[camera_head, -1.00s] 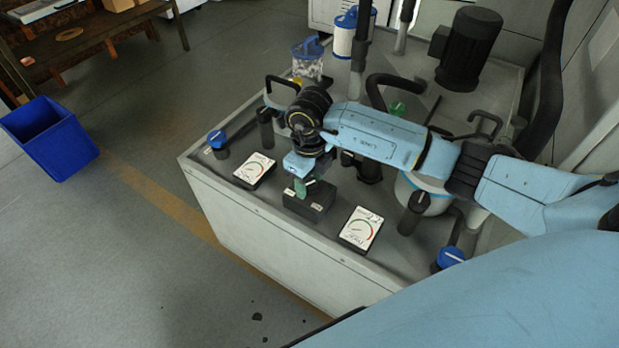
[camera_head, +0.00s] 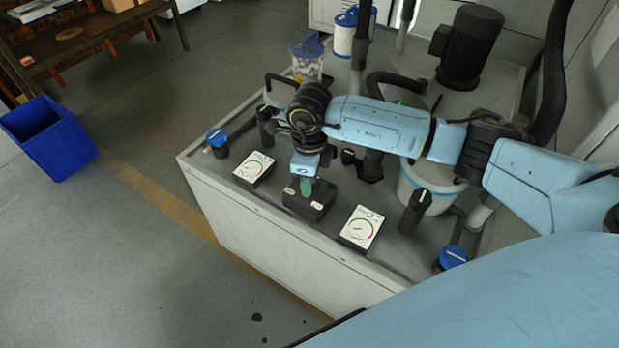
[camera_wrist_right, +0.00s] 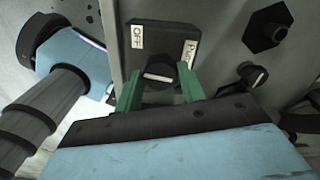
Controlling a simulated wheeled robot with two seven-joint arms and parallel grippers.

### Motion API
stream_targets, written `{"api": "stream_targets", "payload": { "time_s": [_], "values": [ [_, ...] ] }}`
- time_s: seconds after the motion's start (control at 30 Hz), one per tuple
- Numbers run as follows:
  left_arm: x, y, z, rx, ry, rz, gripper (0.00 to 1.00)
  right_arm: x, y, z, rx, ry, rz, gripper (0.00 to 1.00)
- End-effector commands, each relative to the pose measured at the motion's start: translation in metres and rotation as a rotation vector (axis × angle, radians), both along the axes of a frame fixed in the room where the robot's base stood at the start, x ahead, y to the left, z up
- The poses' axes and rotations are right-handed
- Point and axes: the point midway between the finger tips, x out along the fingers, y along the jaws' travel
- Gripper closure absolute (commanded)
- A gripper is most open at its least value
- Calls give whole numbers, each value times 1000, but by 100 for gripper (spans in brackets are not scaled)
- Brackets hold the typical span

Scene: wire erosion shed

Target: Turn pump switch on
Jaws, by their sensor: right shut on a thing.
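The pump switch is a dark box (camera_head: 318,208) on the front edge of the grey cabinet top. In the right wrist view its face (camera_wrist_right: 185,40) carries an "OFF" label (camera_wrist_right: 137,37) and a second label (camera_wrist_right: 189,53) that seems to read "Pump". Its round dark knob (camera_wrist_right: 158,74) has a pale bar lying roughly level in that view. My right gripper (camera_head: 306,188) reaches down onto the box. Its green fingers (camera_wrist_right: 159,88) are shut on the knob, one on each side. In the head view the gripper hides the knob. My left gripper is not in view.
White dial gauges stand left (camera_head: 254,168) and right (camera_head: 362,227) of the switch. Blue-topped valves (camera_head: 217,138) (camera_head: 452,257) stand farther out. Pipes, a white tank (camera_head: 430,183) and a black motor (camera_head: 470,48) fill the cabinet top behind.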

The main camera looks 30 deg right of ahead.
Motion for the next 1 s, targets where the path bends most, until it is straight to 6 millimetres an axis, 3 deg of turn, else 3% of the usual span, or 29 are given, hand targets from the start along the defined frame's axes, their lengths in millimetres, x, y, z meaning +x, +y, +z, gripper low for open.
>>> {"api": "stream_targets", "payload": {
  "time_s": [0.5, 1.0],
  "values": [
    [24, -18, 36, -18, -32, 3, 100, 1, 0, 0, -2, -2, 463, 83],
    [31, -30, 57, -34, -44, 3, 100, 0, 0, 1, 1, -1, 681, 83]
  ]
}}
